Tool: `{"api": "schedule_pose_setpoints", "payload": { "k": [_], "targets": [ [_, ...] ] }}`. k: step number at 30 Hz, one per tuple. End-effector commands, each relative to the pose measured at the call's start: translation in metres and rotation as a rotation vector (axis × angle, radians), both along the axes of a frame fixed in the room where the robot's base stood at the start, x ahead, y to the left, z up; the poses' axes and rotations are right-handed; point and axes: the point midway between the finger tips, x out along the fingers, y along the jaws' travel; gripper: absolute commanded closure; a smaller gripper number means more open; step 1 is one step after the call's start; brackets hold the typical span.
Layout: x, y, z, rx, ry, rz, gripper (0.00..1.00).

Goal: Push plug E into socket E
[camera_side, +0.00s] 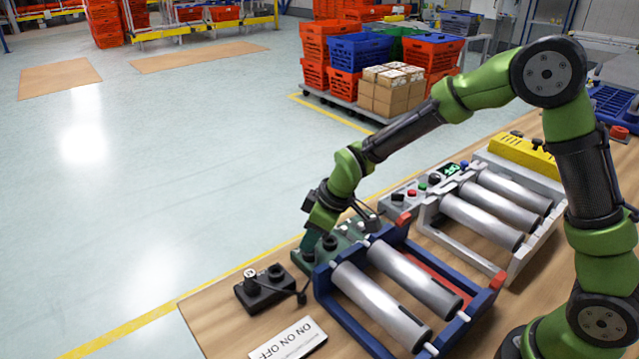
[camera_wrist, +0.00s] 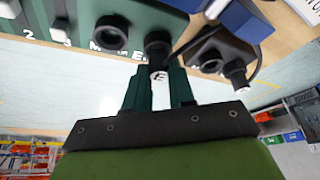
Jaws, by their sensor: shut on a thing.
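Plug E (camera_wrist: 159,74), dark with a white E on its end, is between the green fingers of my gripper (camera_wrist: 160,88) in the wrist view. It lines up with the black ring of socket E (camera_wrist: 158,42) on the dark green panel; how far it is in cannot be told. In the side view my gripper (camera_side: 313,238) points down over the left part of that green panel (camera_side: 352,238), and its fingers hide the plug. A thin black cable (camera_wrist: 195,38) runs from near the plug toward the black box.
A second black ring socket (camera_wrist: 111,34) is left of socket E. A black box (camera_side: 262,290) with a white-tipped plug (camera_side: 250,273) and a ring stands nearby. A blue roller frame (camera_side: 322,285) is close to the right. A white "ON ON OFF" sign (camera_side: 288,341) lies in front.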

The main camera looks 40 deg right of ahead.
Motion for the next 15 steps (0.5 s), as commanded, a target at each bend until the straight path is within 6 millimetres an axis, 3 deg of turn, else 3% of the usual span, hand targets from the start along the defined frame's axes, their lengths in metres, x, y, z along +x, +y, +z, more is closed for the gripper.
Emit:
{"api": "schedule_pose_setpoints", "payload": {
  "k": [6, 7, 12, 15],
  "targets": [
    [-0.0001, -0.0001, -0.0029, 0.000, 0.000, 0.000, 1.00],
    [0.0000, -0.0001, -0.0028, 0.000, 0.000, 0.000, 0.73],
    [0.0001, -0.0001, -0.0027, 0.000, 0.000, 0.000, 0.47],
    [0.0000, 0.0000, -0.0026, 0.000, 0.000, 0.000, 0.46]
  ]
}}
